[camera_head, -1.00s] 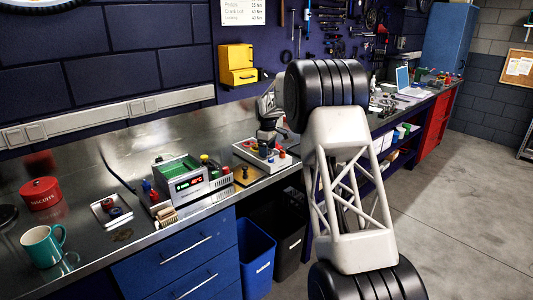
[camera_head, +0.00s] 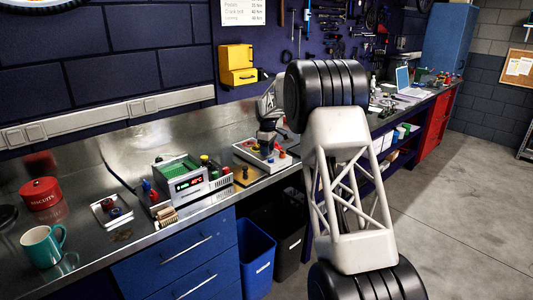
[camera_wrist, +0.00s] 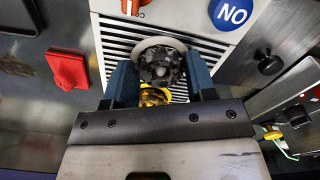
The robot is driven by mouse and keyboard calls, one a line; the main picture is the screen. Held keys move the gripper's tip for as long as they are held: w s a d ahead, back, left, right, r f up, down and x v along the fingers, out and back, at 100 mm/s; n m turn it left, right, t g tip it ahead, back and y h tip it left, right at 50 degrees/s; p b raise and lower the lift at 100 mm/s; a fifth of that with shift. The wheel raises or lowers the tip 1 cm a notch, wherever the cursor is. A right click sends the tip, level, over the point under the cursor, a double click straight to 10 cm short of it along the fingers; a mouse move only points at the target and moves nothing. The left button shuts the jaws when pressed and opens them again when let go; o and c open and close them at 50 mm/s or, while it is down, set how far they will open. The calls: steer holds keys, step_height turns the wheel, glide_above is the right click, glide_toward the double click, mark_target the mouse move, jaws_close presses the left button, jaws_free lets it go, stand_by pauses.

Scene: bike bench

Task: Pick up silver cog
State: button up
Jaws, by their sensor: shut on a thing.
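The silver cog (camera_wrist: 160,64), a dark grey toothed disc, is between the two blue fingers of my gripper (camera_wrist: 163,80) in the wrist view. My gripper is shut on it, above a white vented panel (camera_wrist: 117,41). A pale round edge shows behind the cog. A yellow, brass-like piece (camera_wrist: 153,97) shows just below it, partly hidden by the gripper. In the head view my gripper (camera_head: 266,146) is small and low over a grey unit (camera_head: 246,153) with coloured knobs; the cog cannot be made out there.
In the wrist view a red block (camera_wrist: 67,69) lies at the left, a blue NO disc (camera_wrist: 231,12) at the top right, and a black knob (camera_wrist: 268,64) to the right. A green-and-grey device (camera_head: 185,183), white tray (camera_head: 111,210) and teal mug (camera_head: 40,246) stand along the bench.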

steer(key=shift+r, duration=0.1)
steer(key=shift+r, duration=1.75)
steer(key=s+d, duration=0.1)
steer(key=s, duration=0.6)
steer(key=s+d+r, duration=0.1)
steer(key=s+d, duration=0.1)
steer(key=s, duration=0.6)
steer(key=shift+s+d+r, duration=0.15)
steer(key=shift+s+d, duration=0.1)
